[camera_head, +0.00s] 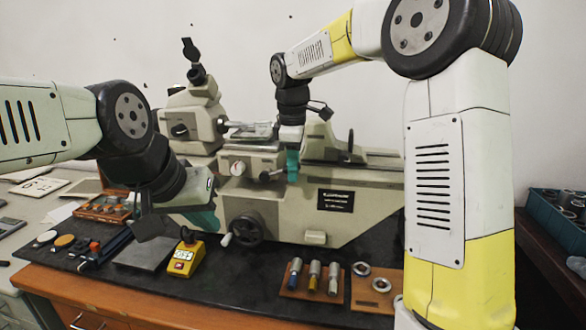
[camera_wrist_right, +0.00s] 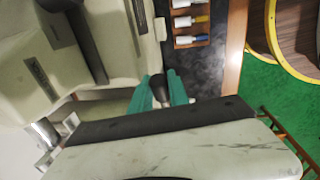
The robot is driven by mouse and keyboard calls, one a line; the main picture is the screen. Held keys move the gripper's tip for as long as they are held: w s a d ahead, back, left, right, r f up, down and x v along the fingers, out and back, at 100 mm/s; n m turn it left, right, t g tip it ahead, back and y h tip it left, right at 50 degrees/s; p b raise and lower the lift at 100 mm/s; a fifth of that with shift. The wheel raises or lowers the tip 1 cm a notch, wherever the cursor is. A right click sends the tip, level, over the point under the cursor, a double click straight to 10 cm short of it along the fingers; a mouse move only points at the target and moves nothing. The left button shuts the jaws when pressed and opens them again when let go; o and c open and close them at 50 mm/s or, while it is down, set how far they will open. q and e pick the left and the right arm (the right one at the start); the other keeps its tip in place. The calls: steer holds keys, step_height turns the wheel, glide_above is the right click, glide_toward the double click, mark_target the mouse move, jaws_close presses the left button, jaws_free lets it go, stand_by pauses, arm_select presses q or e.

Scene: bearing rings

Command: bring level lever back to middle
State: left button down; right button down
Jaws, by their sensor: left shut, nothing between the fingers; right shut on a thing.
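The grey-green machine (camera_head: 310,205) stands on the dark mat, with a small black-knobbed lever (camera_head: 268,175) on its front below the stage. My right gripper (camera_head: 292,166) reaches down from above beside this lever. In the right wrist view its teal fingers (camera_wrist_right: 160,92) are shut on the dark knob (camera_wrist_right: 159,84) of the lever; the rest of the lever is mostly hidden there. My left gripper (camera_head: 207,219) is shut and empty, low in front of the machine's left side, left of the black handwheel, and away from the lever.
A black handwheel (camera_head: 247,229) sits on the machine's front. A yellow device (camera_head: 186,256) stands on the mat (camera_head: 240,285). Wooden holders with cylinders (camera_head: 313,277) and bearing rings (camera_head: 381,285) lie at front right. A blue bin (camera_head: 556,215) stands at far right.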

steer(key=shift+s+d+f+y, duration=0.1)
steer(key=shift+d+f+y, duration=0.25)
steer(key=shift+f+y, duration=0.55)
steer(key=shift+f+t+y, duration=0.25)
steer(key=shift+f+y, duration=0.15)
steer(key=shift+y, duration=0.35)
steer(key=shift+f+t+y, duration=0.25)
steer(key=shift+f+y, duration=0.1)
steer(key=shift+y, duration=0.4)
steer(key=c, duration=1.3)
jaws_free()
steer(key=shift+o, duration=0.2)
steer(key=shift+a+r, duration=0.1)
